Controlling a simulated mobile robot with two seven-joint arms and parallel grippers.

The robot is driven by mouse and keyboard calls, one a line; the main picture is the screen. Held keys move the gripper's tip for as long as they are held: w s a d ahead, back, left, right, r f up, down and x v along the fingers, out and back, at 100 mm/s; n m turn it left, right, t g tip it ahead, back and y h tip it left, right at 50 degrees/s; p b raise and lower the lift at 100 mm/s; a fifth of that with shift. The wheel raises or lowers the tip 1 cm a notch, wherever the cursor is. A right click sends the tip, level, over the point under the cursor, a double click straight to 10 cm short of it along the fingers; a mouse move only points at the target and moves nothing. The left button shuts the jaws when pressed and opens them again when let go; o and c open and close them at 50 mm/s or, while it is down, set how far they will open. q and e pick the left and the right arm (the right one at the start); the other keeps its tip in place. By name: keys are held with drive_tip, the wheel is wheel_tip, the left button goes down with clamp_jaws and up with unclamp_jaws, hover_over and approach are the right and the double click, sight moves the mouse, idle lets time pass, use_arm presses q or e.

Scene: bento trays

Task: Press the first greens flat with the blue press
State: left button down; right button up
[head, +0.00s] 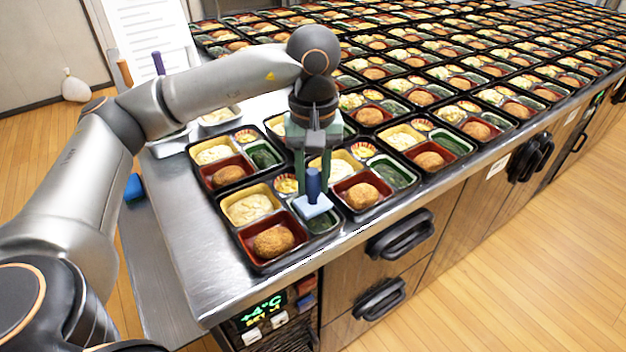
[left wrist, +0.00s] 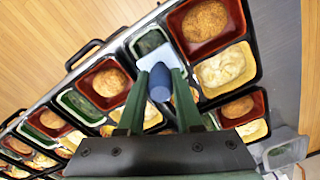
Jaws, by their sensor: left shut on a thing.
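The blue press has a dark blue upright handle (head: 313,186) and a pale blue square plate (head: 311,206). My left gripper (head: 313,172) is shut on the handle from above. In the left wrist view the handle (left wrist: 160,84) sits between the fingertips, with the plate (left wrist: 161,58) beyond it. The plate is over the green compartment (head: 326,222) of the front tray (head: 264,264). It hides most of the greens there, which show only at the edge. I cannot tell whether the plate touches them. My right gripper is not in view.
The front tray also holds a brown croquette (head: 273,240) and a pale food portion (head: 249,208). Many similar trays stand closely packed behind and to the right. The bare steel counter edge (head: 207,262) is at the left. Drawer handles (head: 399,235) stick out below.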

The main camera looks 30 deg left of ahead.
use_arm(q)
drive_tip(key=shift+r+p, duration=1.75)
drive_tip(key=shift+r, duration=1.1)
